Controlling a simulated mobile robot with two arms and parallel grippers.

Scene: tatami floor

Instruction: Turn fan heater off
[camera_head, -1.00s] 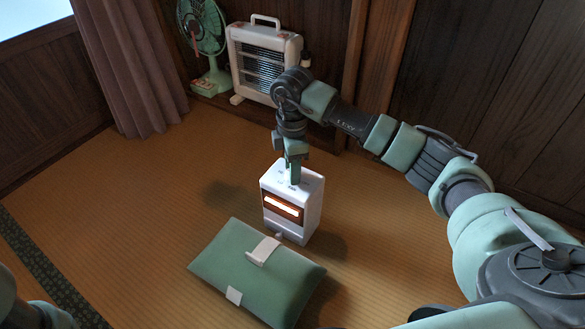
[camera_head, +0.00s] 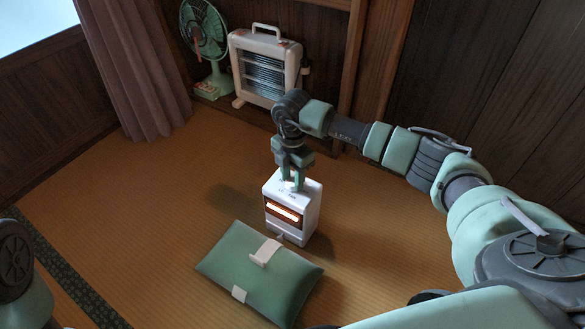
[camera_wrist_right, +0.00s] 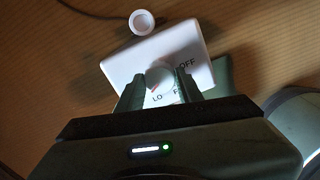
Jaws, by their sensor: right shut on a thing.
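The fan heater (camera_head: 311,211) is a small white upright box on the tatami floor. Its front grille glows orange. My right gripper (camera_head: 292,185) points down at the heater's top. In the right wrist view the heater (camera_wrist_right: 197,45) has a round white knob (camera_wrist_right: 160,78) on top, with "LO" and "OFF" printed around it. The fingers of my right gripper (camera_wrist_right: 159,90) are shut on this knob, one on each side. Other lettering is partly hidden by a finger. Part of my left arm shows at the lower left; its gripper is not visible.
A green cushion (camera_head: 240,262) with pale straps lies just in front of the heater. A larger white heater (camera_head: 266,68) and a green fan (camera_head: 205,35) stand by the back wall. A small white round object (camera_wrist_right: 142,22) lies near the heater. The floor at left is clear.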

